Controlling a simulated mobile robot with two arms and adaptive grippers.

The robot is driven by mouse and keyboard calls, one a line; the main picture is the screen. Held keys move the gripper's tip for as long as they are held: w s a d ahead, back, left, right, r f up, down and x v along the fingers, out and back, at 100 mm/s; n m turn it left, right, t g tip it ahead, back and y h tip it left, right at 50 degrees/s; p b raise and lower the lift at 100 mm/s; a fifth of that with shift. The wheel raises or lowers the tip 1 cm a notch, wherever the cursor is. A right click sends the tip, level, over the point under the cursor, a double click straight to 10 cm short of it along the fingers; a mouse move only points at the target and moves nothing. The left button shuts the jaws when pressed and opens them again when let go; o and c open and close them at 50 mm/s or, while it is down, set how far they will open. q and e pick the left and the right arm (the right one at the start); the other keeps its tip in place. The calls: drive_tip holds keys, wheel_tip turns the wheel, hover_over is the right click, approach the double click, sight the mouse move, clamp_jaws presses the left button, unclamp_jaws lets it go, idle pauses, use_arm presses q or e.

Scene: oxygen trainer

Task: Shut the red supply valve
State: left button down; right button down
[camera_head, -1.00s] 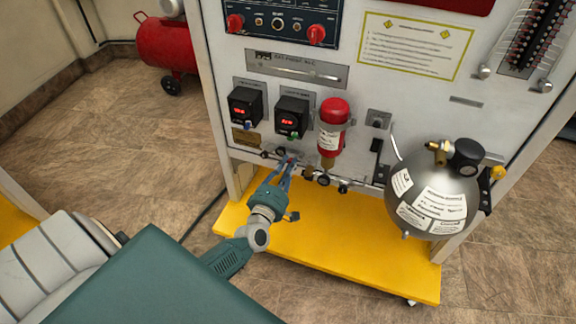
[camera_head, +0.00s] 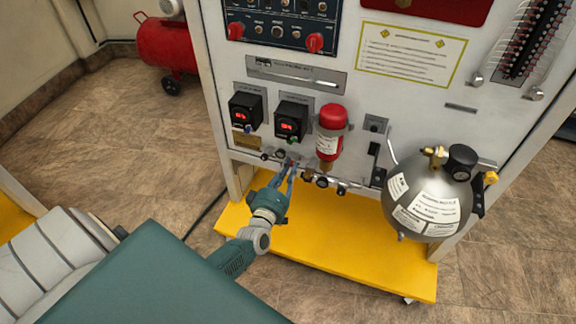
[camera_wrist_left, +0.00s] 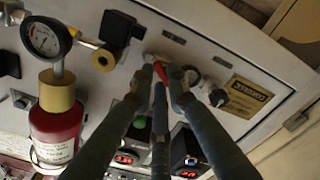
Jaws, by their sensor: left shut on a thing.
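The red supply valve (camera_wrist_left: 160,71) shows as a small red handle between the fingertips in the left wrist view, at the lower edge of the trainer panel. My left gripper (camera_head: 291,162) is shut on it in the head view; it also fills the middle of the left wrist view (camera_wrist_left: 161,84). The fingers hide most of the valve, so its exact angle is hard to tell. My right gripper is not in view.
A red cylinder (camera_head: 328,140) with a gauge hangs just right of the gripper. A silver tank (camera_head: 428,205) stands farther right. Two display boxes (camera_head: 246,112) (camera_head: 292,121) sit above. The yellow base shelf (camera_head: 330,245) below is mostly bare.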

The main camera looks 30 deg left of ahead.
use_arm(q)
drive_tip(key=m+p, duration=0.1)
drive_tip(key=m, duration=0.4)
drive_tip(key=shift+d+f+m+p, duration=0.1)
drive_tip(key=shift+m+p, duration=0.2)
drive_tip(key=shift+m, duration=1.2)
drive_tip(key=shift+f+m+p, duration=0.2)
drive_tip(key=shift+m+p, duration=0.25)
drive_tip(key=shift+m, duration=1.05)
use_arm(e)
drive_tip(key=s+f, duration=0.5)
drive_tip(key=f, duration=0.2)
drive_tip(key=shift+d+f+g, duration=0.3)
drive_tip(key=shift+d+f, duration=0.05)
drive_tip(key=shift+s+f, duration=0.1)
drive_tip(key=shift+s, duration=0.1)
use_arm(q)
drive_tip(key=c, duration=1.7)
unclamp_jaws()
drive_tip(key=shift+s, duration=0.1)
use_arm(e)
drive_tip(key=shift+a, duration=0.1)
use_arm(q)
drive_tip(key=v, duration=1.2)
